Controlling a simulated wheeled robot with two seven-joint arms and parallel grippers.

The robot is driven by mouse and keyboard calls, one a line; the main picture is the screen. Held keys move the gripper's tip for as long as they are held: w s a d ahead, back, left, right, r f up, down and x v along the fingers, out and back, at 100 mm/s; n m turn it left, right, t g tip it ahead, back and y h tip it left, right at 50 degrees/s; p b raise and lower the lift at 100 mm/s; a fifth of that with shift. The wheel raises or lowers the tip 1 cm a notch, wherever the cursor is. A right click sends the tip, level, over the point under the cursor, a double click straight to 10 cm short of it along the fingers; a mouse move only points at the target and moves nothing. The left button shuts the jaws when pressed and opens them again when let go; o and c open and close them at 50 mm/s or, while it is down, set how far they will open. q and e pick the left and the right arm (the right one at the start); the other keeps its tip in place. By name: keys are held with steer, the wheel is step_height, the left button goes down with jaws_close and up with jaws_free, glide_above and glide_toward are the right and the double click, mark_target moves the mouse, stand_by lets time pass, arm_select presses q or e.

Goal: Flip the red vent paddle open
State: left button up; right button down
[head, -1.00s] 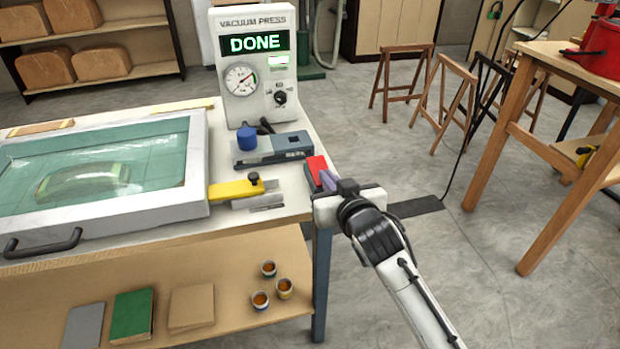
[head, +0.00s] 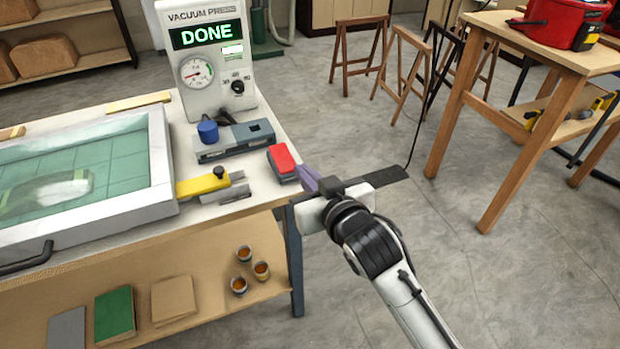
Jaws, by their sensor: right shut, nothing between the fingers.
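The red vent paddle (head: 282,158) sits on a small dark grey base at the right edge of the press table (head: 222,218). Its broad red top faces up and toward me. My right gripper (head: 309,178) is just right of the paddle, past the table's edge. Its purple fingers are shut and empty, pointing at the paddle; I cannot tell if they touch its base. My left gripper is out of view. The vacuum press box (head: 205,95) reads DONE, and its gauge (head: 196,73) needle points to the lower left.
The glazed press frame (head: 160,160) fills the table's left. A yellow-handled latch (head: 203,184) and a grey valve block with a blue knob (head: 208,131) stand left of the paddle. Floor between is open.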

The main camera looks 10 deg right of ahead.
steer(key=shift+v, duration=1)
steer(key=shift+f, duration=0.3)
steer(key=s+d+f+g, duration=0.2)
steer(key=s+d+f, duration=0.3)
steer(key=s+f, duration=0.7)
steer(key=s+d+f+g+h, duration=0.1)
steer(key=s+d+f+g, duration=0.2)
steer(key=s+f, duration=1)
step_height(320, 180, down, 3)
steer(key=shift+s+d+f+m+g, duration=0.3)
steer(key=shift+d+m, duration=0.1)
steer(key=shift+d, duration=0.45)
